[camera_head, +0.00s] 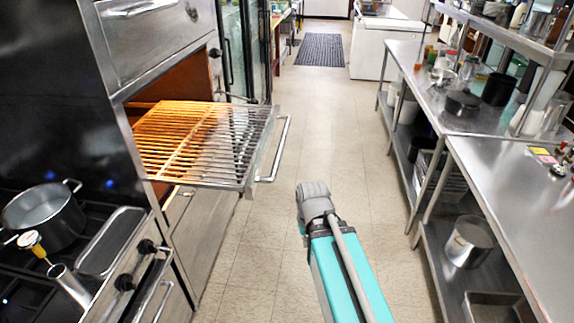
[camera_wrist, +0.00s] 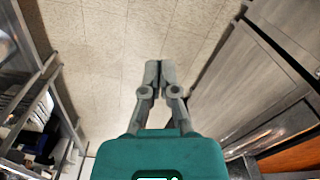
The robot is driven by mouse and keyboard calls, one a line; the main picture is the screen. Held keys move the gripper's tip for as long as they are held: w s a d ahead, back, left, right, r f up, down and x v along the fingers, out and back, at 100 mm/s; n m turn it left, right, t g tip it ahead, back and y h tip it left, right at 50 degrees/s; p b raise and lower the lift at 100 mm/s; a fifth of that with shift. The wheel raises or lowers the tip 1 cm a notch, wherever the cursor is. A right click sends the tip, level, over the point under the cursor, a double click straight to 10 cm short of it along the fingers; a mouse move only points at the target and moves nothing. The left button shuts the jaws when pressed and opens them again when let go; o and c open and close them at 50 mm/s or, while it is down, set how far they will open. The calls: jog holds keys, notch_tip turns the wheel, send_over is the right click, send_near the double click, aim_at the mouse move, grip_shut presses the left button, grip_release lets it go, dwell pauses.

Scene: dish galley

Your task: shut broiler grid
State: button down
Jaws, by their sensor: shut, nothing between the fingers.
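The broiler grid (camera_head: 195,140) is a slatted metal rack at the left in the head view. It stands pulled out of its orange-lit opening over the aisle. Its bar handle (camera_head: 274,150) is on its right end. My gripper (camera_wrist: 160,68) shows in the wrist view with its fingers together and nothing between them, above the tiled floor. An orange patch (camera_wrist: 292,157) shows at the lower right of the wrist view.
A stove with a pot (camera_head: 43,215) stands at the near left. A steel worktable (camera_head: 520,190) with shelves and cookware lines the right. The tiled aisle (camera_head: 300,110) between is clear up to a dark mat (camera_head: 319,49). Steel panels (camera_wrist: 240,85) stand right of my gripper.

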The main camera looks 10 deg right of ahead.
jog(key=w+m+t+y+b, duration=0.15)
jog(key=w+y+b, duration=0.25)
jog(key=w+y, duration=0.75)
jog(key=w+d+r+m+t+y+b, duration=0.1)
jog(key=w+d+r, duration=0.3)
jog(key=w+d, duration=0.2)
jog(key=w+d+r+m+t+y+b, duration=0.1)
jog(key=w+d+r+t+y+b, duration=0.1)
jog(key=w+d, duration=0.4)
jog(key=w+r, duration=0.1)
jog(key=w, duration=0.2)
jog(key=shift+w+r, duration=0.35)
jog(key=shift+r, duration=0.05)
jog(key=b+x, duration=0.3)
jog(key=x, duration=1.1)
jog(key=shift+w+r, duration=0.2)
